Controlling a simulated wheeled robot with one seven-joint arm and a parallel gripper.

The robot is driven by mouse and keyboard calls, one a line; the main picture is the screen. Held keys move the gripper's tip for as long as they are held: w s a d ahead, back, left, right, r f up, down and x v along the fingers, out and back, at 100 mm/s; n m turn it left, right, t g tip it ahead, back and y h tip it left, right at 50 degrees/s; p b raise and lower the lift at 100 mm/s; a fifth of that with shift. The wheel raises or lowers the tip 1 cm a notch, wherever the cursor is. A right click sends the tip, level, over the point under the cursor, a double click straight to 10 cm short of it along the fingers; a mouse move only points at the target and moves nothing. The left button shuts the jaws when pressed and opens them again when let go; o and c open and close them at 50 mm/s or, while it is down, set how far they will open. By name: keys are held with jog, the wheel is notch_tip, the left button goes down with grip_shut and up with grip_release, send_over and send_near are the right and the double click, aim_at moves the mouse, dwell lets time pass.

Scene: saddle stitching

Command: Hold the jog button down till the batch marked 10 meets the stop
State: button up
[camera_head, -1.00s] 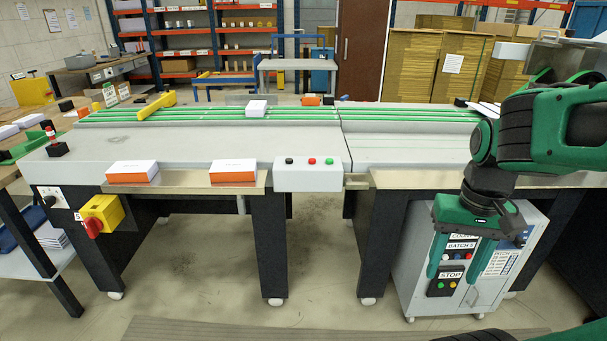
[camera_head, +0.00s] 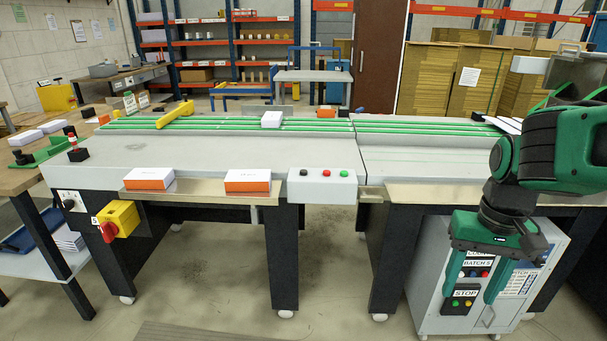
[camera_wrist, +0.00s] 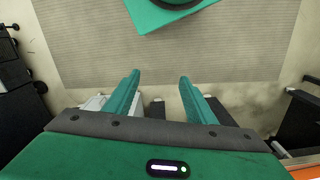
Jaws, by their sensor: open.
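A grey control box (camera_head: 322,186) with a black, a red and a green button sits on the conveyor's front edge; I cannot read which is jog. A white batch (camera_head: 271,119) lies on the green belts, its marking unreadable. A yellow bar (camera_head: 175,115), possibly the stop, lies across the belts to its left, with a gap between them. My gripper (camera_head: 468,300) is open and empty, pointing down right of and below the box, in front of the grey cabinet in the picture. In the wrist view its fingers (camera_wrist: 160,76) are apart over the floor.
Two white-and-orange stacks (camera_head: 149,179) (camera_head: 248,181) lie on the front ledge left of the box. A grey cabinet (camera_head: 545,265) labelled BATCH 5 and STOP stands below the right table. A yellow box with a red knob (camera_head: 118,219) hangs at the left.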

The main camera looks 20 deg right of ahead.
grip_shut()
dwell(1.8)
